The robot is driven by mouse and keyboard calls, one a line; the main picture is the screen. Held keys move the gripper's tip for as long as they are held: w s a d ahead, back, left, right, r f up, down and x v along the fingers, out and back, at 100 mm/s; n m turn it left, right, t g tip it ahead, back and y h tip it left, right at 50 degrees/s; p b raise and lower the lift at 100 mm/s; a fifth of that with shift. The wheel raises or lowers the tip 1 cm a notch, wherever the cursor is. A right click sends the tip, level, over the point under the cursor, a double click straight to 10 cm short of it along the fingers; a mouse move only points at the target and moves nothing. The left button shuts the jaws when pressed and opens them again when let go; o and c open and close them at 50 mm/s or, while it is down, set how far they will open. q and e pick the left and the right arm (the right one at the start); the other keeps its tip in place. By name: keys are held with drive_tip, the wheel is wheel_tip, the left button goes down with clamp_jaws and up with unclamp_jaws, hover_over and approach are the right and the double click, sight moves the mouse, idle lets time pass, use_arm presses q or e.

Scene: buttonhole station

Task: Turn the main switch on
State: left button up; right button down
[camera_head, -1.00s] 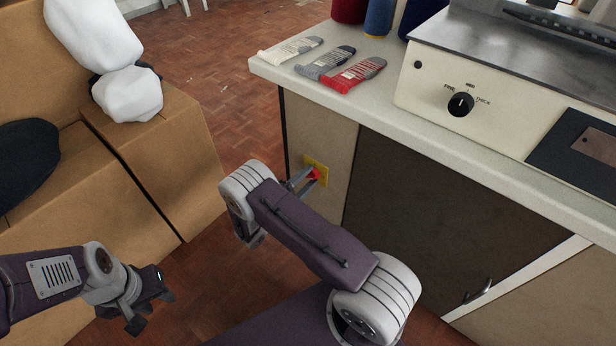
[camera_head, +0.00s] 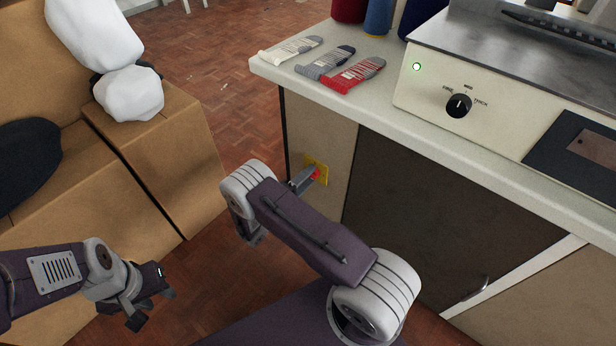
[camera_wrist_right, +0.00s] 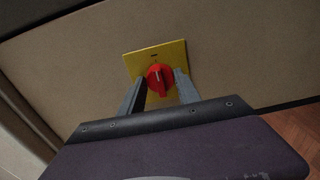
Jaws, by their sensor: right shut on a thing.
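The main switch is a red rotary knob (camera_wrist_right: 160,77) on a yellow plate (camera_wrist_right: 143,59), set in the side of the cabinet. In the right wrist view its pointer ridge stands about upright. In the head view the knob (camera_head: 316,173) and plate (camera_head: 322,168) are partly covered by my gripper. My right gripper (camera_head: 309,175) is shut on the knob, one finger on each side of it; the fingers also show in the right wrist view (camera_wrist_right: 159,84). My left gripper (camera_head: 154,309) hangs low at the left, away from the switch, its jaw gap unclear.
The machine (camera_head: 432,84) on the counter has a lit green lamp (camera_head: 416,67) and a black dial (camera_head: 459,105). Several thread packets (camera_head: 353,75) lie near the counter's corner. Cardboard boxes (camera_head: 178,155) stand at the left. Brick-patterned floor lies between.

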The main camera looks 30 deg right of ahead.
drive_tip(key=c, duration=0.9)
unclamp_jaws()
drive_tip(key=shift+o, duration=0.2)
drive_tip(key=p+v, duration=0.3)
drive_tip(key=v, duration=0.6)
